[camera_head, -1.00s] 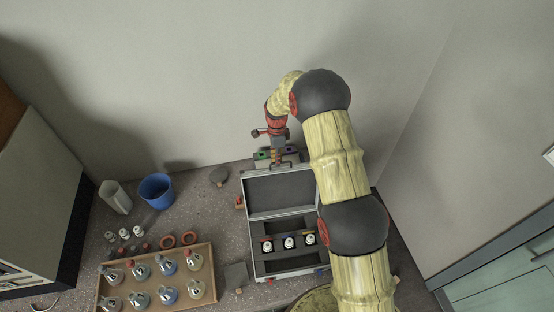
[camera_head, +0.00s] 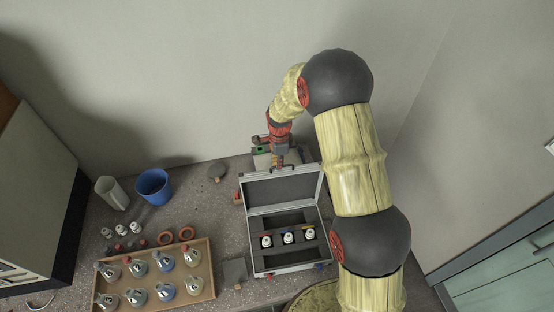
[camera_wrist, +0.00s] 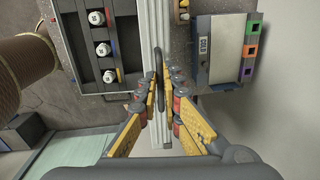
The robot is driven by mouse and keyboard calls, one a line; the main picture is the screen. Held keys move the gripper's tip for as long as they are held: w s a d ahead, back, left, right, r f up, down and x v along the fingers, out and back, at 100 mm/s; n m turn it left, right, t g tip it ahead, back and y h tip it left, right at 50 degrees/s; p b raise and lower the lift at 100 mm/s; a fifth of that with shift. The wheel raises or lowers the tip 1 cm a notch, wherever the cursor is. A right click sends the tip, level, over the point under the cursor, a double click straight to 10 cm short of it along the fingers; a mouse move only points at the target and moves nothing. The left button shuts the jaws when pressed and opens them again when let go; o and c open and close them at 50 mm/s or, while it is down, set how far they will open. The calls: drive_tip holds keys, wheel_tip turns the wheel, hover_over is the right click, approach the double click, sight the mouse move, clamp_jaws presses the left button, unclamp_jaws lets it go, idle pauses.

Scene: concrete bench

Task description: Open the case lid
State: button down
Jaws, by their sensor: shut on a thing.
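The case (camera_head: 290,268) stands on the bench with its lid (camera_head: 283,187) raised at the back and its grey lining facing the head view. Inside are several white-capped bottles in a row of dark slots. My gripper (camera_head: 281,163) is at the lid's top edge. In the wrist view my gripper (camera_wrist: 160,88) has its yellow and red fingers closed around the dark handle (camera_wrist: 157,65) on the lid's edge. The lid (camera_wrist: 152,28) shows there edge-on as a pale strip, with the bottles (camera_wrist: 103,48) to its left.
A wooden tray (camera_head: 210,288) of flasks lies left of the case, with a blue cup (camera_head: 153,187), a pale beaker (camera_head: 112,193) and orange rings (camera_head: 186,233) behind it. A labelled box (camera_wrist: 220,48) stands close behind the lid. The wall is behind the bench.

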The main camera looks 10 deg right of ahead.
drive_tip(key=shift+s, duration=0.3)
drive_tip(key=c, duration=2.1)
unclamp_jaws()
drive_tip(key=shift+o, duration=0.6)
wheel_tip(320, 180, up, 12)
drive_tip(key=shift+s, duration=0.35)
